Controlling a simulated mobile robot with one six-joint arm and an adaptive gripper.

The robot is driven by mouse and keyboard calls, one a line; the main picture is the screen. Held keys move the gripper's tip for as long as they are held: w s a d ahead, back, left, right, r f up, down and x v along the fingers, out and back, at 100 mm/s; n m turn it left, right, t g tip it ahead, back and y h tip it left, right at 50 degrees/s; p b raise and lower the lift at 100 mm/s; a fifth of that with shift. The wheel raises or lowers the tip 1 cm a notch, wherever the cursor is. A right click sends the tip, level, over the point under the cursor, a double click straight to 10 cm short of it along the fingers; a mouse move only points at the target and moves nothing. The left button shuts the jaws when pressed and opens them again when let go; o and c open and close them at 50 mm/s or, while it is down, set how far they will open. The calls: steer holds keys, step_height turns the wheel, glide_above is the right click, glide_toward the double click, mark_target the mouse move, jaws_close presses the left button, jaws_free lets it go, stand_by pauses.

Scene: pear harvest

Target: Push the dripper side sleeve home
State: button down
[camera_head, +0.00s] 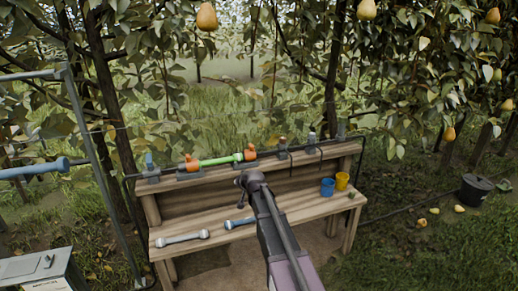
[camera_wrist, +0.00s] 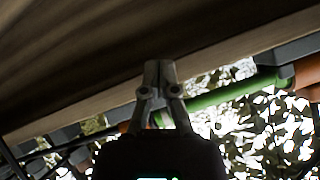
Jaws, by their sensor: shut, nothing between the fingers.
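A bright green tube (camera_head: 214,160) lies along the bench's upper ledge, with an orange sleeve (camera_head: 192,163) at its left end and another orange sleeve (camera_head: 250,153) at its right end. I cannot tell which is the dripper side, or whether either is fully seated. My gripper (camera_head: 241,181) is shut and empty, in front of and below the right sleeve in the picture. In the wrist view my shut gripper (camera_wrist: 158,66) crosses in front of the green tube (camera_wrist: 235,94). An orange sleeve (camera_wrist: 308,76) shows at the right edge; the other is mostly hidden behind the fingers.
The wooden bench (camera_head: 290,205) carries a grey-white tube (camera_head: 183,238), a blue-ended tube (camera_head: 240,222), a blue cup (camera_head: 327,187) and a yellow cup (camera_head: 342,181). Dark clamps (camera_head: 283,150) line the ledge. A blue bar (camera_head: 35,170) is at left.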

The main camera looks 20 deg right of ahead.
mark_target(249, 151)
steer(key=d+r+m+t+y, duration=0.1)
steer(key=d+r+m+t, duration=0.2)
steer(key=d, duration=0.6)
steer(key=s+d+r+m+t+y, duration=0.1)
steer(key=d+r+m+t+y, duration=0.1)
steer(key=d+r+m, duration=0.5)
steer(key=shift+d+r+m+t+y, duration=0.3)
steer(key=shift+d+m+t, duration=0.45)
steer(key=shift+d, duration=0.4)
steer(key=shift+w, duration=0.1)
steer(key=x, duration=0.9)
steer(key=shift+w+f, duration=0.1)
steer(key=shift+w, duration=0.1)
steer(key=a, duration=0.3)
steer(key=shift+a, duration=0.65)
steer(key=shift+d, duration=0.1)
